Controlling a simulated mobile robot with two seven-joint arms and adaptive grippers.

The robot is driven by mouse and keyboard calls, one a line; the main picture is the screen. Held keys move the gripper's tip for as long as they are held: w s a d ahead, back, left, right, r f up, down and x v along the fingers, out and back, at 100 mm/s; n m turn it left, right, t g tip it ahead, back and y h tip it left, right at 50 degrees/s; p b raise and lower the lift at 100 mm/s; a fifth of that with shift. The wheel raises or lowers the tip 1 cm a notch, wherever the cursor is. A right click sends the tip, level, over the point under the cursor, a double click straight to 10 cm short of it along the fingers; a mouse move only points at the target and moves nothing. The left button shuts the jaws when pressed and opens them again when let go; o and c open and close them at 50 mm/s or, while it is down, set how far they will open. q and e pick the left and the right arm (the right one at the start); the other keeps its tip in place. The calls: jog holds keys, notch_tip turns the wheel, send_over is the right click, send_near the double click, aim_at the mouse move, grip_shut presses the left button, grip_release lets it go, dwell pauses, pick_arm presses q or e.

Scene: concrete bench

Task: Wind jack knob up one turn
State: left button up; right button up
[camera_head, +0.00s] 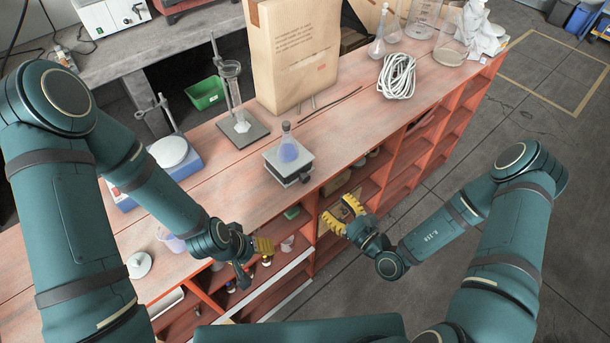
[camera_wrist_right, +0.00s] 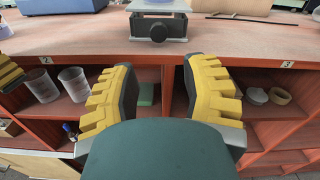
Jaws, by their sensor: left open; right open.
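A small lab jack (camera_head: 289,164) with a metal top plate stands near the front edge of the bench top. A conical flask with blue liquid (camera_head: 288,149) stands on its plate. The jack's black knob (camera_head: 305,179) faces the front; in the right wrist view the knob (camera_wrist_right: 158,33) is ahead, above the space between the fingers. My right gripper (camera_head: 340,215) is open and empty, in front of the bench and apart from the knob; its yellow fingers (camera_wrist_right: 160,95) show in the wrist view. My left gripper (camera_head: 255,254) is at the bench's front, left of the jack, open and empty.
A retort stand (camera_head: 238,128) and a large paper bag (camera_head: 295,60) stand behind the jack. A white cable coil (camera_head: 397,77) and glassware are at the back right. A hotplate stirrer (camera_head: 165,165) is at left. Open shelves (camera_head: 385,175) lie below the bench top.

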aim_at(307, 180)
jog(key=x, duration=1.2)
jog(key=shift+a, duration=0.1)
grip_shut()
